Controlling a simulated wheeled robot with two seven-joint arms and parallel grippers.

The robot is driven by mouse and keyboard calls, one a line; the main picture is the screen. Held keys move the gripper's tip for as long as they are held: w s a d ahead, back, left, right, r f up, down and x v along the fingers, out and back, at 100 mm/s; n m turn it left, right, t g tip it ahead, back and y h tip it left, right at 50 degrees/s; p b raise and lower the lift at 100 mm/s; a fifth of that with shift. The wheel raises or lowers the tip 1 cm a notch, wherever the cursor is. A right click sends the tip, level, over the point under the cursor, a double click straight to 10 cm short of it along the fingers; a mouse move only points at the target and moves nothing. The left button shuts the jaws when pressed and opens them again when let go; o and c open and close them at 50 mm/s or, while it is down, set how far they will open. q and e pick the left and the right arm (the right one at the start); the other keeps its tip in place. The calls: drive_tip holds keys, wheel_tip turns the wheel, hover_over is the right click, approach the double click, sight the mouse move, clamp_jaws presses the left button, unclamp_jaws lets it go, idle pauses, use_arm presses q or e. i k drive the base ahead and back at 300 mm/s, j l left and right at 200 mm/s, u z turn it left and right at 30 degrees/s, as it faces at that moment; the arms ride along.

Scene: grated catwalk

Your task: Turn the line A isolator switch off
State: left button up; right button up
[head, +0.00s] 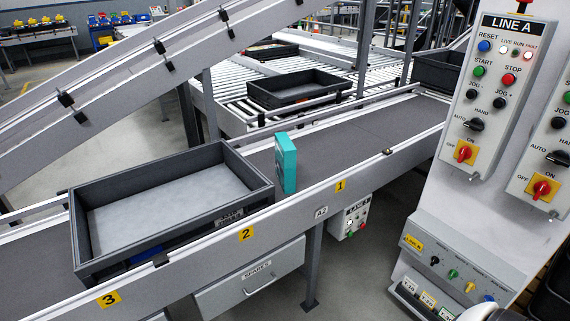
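The line A panel (492,92) is a light grey box at the right, tilted in the view, labelled LINE A at its top. Its isolator switch (464,153) is a red rotary knob on a yellow plate low on that panel, with ON printed above and OFF to the left. The knob is too small to tell surely which way it points. No gripper touches it, and neither of my grippers is in view.
A second panel (551,150) with a similar red isolator (541,188) stands close at the right. A grey box (460,262) with small knobs sits below. A conveyor (345,135) at the left carries a grey tray (170,249) and an upright teal box (286,163).

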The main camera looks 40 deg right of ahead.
sight(465, 152)
drive_tip(key=z, duration=2.3)
